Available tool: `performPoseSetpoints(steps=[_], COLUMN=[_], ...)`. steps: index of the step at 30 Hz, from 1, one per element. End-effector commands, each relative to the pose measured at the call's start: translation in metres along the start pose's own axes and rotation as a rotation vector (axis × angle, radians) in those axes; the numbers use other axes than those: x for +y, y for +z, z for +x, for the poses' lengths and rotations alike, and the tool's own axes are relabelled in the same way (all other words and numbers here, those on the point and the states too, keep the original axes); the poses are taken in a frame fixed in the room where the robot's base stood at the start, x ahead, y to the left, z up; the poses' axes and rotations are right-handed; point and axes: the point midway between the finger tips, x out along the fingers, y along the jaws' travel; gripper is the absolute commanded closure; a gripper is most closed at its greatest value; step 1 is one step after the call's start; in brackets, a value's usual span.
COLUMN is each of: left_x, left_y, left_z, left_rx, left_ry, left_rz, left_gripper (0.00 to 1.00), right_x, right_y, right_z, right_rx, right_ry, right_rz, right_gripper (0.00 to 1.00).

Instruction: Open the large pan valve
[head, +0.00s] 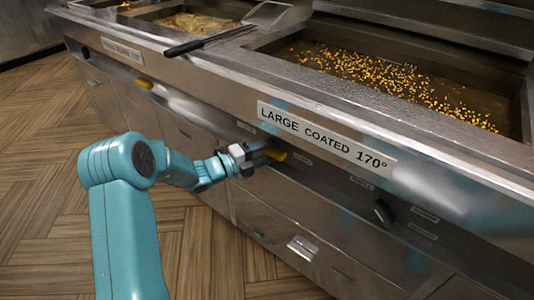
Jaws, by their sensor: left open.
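The large pan (385,87) is the wide vat at the upper right, with oil and golden bits in it. Its front carries a label (322,137) reading "LARGE COATED 170°". My right gripper is not in view.
Another yellow handle (144,84) is on the front at left, below a smaller vat (192,23). A black knob (383,212) is to the right. The wooden floor (45,180) at left is clear.

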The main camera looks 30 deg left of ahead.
Motion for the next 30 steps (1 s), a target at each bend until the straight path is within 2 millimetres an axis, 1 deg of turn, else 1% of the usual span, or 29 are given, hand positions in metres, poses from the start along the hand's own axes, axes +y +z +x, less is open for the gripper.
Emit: performPoseSetpoints(steps=[8, 9, 11, 12, 13, 23, 30], left_x=[0.000, 0.000, 0.000, 0.000, 0.000, -0.002, -0.004], left_y=[0.000, 0.000, 0.000, 0.000, 0.000, 0.000, -0.001], left_z=[0.002, 0.002, 0.002, 0.002, 0.002, 0.001, 0.001], left_rx=[0.000, 0.000, 0.000, 0.001, 0.001, 0.001, 0.002], left_ry=[0.000, 0.000, 0.000, 0.000, 0.000, 0.013, 0.066], left_rz=[0.000, 0.000, 0.000, 0.000, 0.000, 0.032, 0.157], left_gripper=[0.51, 0.64, 0.84, 0.97, 1.00, 1.00, 1.00], right_x=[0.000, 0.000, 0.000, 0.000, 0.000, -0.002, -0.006], right_y=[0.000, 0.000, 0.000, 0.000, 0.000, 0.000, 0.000], right_z=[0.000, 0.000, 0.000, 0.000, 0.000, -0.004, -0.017], right_rx=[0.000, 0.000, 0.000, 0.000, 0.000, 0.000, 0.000], right_ry=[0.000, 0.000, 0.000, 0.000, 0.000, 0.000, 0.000], right_rz=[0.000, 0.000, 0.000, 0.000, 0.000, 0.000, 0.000], right_gripper=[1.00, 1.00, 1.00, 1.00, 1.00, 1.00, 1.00])
